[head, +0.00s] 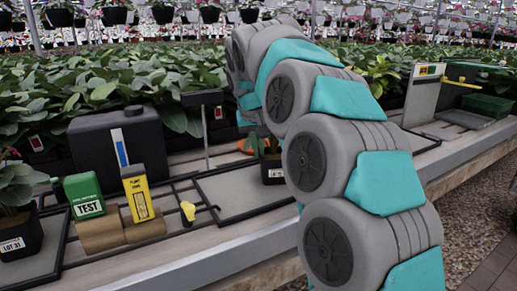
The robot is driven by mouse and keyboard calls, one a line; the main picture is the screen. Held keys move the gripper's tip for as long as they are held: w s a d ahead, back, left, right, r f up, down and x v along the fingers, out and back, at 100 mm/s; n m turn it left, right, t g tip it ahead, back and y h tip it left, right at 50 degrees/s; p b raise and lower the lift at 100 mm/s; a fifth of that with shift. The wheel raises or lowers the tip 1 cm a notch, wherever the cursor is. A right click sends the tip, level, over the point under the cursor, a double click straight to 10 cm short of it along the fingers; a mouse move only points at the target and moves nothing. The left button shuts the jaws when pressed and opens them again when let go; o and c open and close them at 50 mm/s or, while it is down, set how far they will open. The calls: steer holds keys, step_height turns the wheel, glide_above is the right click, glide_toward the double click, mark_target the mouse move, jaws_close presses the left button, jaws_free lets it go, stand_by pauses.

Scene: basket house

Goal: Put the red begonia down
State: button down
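A small black pot with a white label (273,173) stands at the back right of a grey black-rimmed tray (232,197) on the bench, partly behind my arm. Bits of green and orange-red show just above and left of it, too covered to tell whether this is the red begonia. My arm arches across the middle of the head view and its far end comes down behind its own links near this pot. My gripper is hidden there, so its fingers and any hold on the pot do not show.
A potted plant labelled LOT 31 (14,230) stands at the left on another tray. A black tank (118,150), a green TEST box (84,196), a yellow box (139,193) and a yellow-handled tool (188,212) are nearby. A green bin (487,105) is far right.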

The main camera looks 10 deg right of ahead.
steer(key=c, duration=1.1)
jaws_free()
steer(key=v, duration=1.2)
steer(key=shift+r, duration=0.15)
steer(key=s+d+f+g, duration=0.1)
steer(key=s+f+g, duration=0.1)
steer(key=s+f, duration=0.9)
steer(key=s+d+f+g+y, duration=0.1)
steer(key=s+f+g, duration=0.1)
steer(key=s+f, duration=0.9)
steer(key=s+d+f+g, duration=0.2)
steer(key=s+f, duration=0.8)
steer(key=s, duration=0.6)
steer(key=shift+s+d+f+n+y, duration=0.1)
steer(key=shift+f+n+y, duration=0.2)
steer(key=shift+f+y, duration=0.1)
